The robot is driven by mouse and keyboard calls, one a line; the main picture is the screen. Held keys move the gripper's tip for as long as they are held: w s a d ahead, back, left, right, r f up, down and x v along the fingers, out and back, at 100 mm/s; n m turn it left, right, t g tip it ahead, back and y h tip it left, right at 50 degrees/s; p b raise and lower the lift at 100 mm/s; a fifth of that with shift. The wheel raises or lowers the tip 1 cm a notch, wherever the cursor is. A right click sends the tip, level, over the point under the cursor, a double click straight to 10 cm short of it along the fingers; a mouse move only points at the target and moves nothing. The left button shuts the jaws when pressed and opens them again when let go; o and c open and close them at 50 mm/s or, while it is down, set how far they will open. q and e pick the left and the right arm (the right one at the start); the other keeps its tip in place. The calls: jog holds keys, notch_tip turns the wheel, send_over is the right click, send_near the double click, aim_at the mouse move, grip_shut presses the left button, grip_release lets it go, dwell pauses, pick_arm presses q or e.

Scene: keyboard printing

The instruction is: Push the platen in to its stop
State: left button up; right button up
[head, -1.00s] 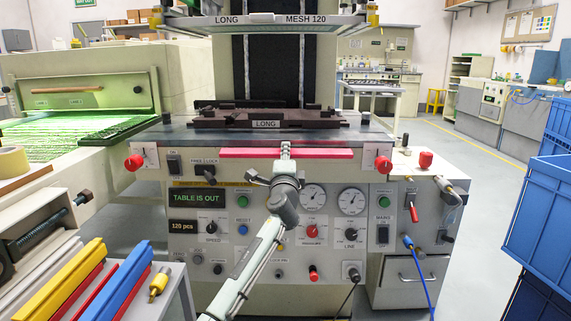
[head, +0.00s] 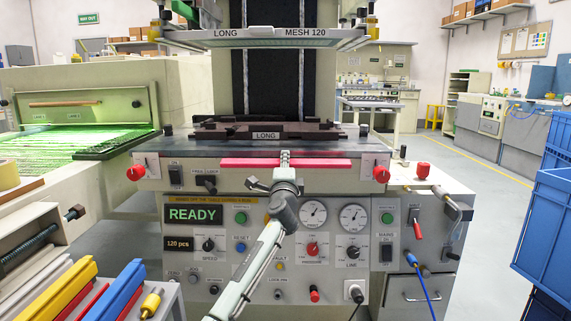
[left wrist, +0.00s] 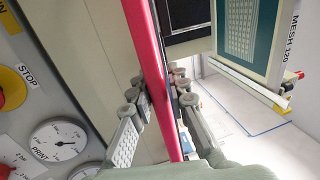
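The platen (head: 215,133) is a dark plate labelled LONG on the press table, below the raised screen frame (head: 240,43). A red handle bar (head: 240,163) runs across the table front. My left gripper (head: 285,158) is at the middle of this bar. In the left wrist view the bar (left wrist: 148,40) passes between the two fingers of my left gripper (left wrist: 158,88), which sit close against both sides, so it appears shut on it. The display (head: 193,214) reads READY. My right gripper is in neither view.
Red knobs (head: 135,173) stand at both ends of the table front. A control panel with gauges (head: 313,213) lies below, behind my left arm. A dryer belt (head: 40,146) is at left, blue crates (head: 550,225) at right. Colored squeegees (head: 115,290) lie at lower left.

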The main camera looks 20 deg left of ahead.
pick_arm(q)
jog(key=o, duration=0.3)
jog(key=shift+f, duration=0.1)
jog(key=shift+s+d+f, duration=0.1)
jog(key=shift+s+d, duration=0.05)
jog(key=shift+s, duration=0.15)
jog(key=v, duration=1.1)
jog(key=shift+s, duration=0.2)
